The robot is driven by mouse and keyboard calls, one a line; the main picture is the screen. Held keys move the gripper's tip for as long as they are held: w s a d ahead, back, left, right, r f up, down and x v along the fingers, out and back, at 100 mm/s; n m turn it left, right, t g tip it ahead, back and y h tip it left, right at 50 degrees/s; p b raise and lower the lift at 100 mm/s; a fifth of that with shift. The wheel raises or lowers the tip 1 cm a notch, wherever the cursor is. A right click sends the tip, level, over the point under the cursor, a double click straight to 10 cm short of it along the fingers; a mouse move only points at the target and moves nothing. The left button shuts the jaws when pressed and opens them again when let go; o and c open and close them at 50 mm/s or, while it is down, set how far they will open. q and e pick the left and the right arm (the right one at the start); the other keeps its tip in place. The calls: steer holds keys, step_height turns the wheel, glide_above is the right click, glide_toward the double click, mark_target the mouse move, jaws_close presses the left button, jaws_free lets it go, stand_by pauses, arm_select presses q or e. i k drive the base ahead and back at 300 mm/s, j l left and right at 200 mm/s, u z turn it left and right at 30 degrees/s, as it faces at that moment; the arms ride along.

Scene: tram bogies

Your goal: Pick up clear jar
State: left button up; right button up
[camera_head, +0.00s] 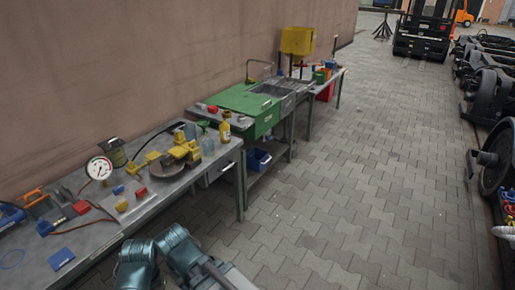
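A small, pale, see-through container (207,145) stands on the workbench near its far right end, left of a yellow bottle (225,132). It may be the clear jar, but it is too small to be sure. A bluish, glassy-looking item (190,131) stands a little behind it, also unclear. Teal links of my arms show at the bottom edge, in front of the bench and well apart from these containers. Neither gripper's fingers can be made out.
The grey workbench (98,238) runs along the wall, crowded with a dial gauge (99,168), a yellow vise-like tool (180,152) and small coloured blocks. A green cabinet with a sink (247,101) stands beyond. The paved floor to the right is free; wheeled bogies (490,95) line the right edge.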

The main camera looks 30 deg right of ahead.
mark_target(208, 144)
steer(key=z, duration=0.55)
steer(key=i+l+z, duration=0.15)
steer(key=i+z, duration=0.2)
steer(key=i, duration=0.5)
steer(key=i+j+z, duration=0.1)
steer(key=i+z, duration=0.3)
steer(key=i, duration=0.4)
